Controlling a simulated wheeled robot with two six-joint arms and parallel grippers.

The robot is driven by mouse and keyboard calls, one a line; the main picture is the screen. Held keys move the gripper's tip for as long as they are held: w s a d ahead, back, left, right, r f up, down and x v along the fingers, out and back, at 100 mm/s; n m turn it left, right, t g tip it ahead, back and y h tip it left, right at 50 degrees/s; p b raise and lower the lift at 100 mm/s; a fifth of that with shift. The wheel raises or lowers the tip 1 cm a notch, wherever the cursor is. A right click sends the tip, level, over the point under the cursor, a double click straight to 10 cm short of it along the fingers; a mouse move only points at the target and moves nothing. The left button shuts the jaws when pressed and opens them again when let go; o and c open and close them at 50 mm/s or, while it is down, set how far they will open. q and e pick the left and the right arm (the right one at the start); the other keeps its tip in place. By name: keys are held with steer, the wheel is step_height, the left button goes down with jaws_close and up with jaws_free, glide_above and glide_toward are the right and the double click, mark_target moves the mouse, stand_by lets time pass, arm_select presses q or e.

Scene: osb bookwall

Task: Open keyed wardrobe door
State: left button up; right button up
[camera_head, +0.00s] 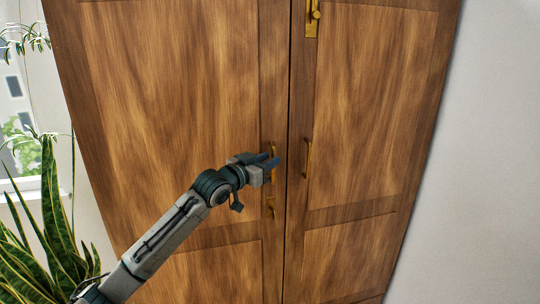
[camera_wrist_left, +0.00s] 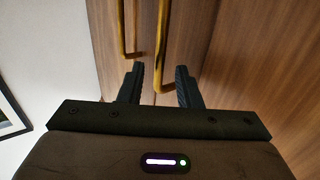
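A tall brown wooden wardrobe (camera_head: 170,70) has two doors, both closed, meeting at a vertical seam. The left door has a brass bar handle (camera_head: 274,176), partly hidden by my gripper. The right door has a matching handle (camera_head: 307,158). My left gripper (camera_head: 271,162) is open at the left handle. In the left wrist view the end of a brass handle (camera_wrist_left: 160,75) shows between the parted fingers (camera_wrist_left: 160,86); contact cannot be told. My right gripper is out of view.
A brass bolt fitting (camera_head: 313,17) is high on the right door. A leafy potted plant (camera_head: 45,240) and a window stand at the left. A bare pale wall (camera_head: 470,170) is at the right. A framed picture (camera_wrist_left: 12,115) shows in the left wrist view.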

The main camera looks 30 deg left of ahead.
arm_select(q)
steer(key=shift+w+d, duration=0.1)
steer(key=shift+w, duration=0.5)
jaws_close()
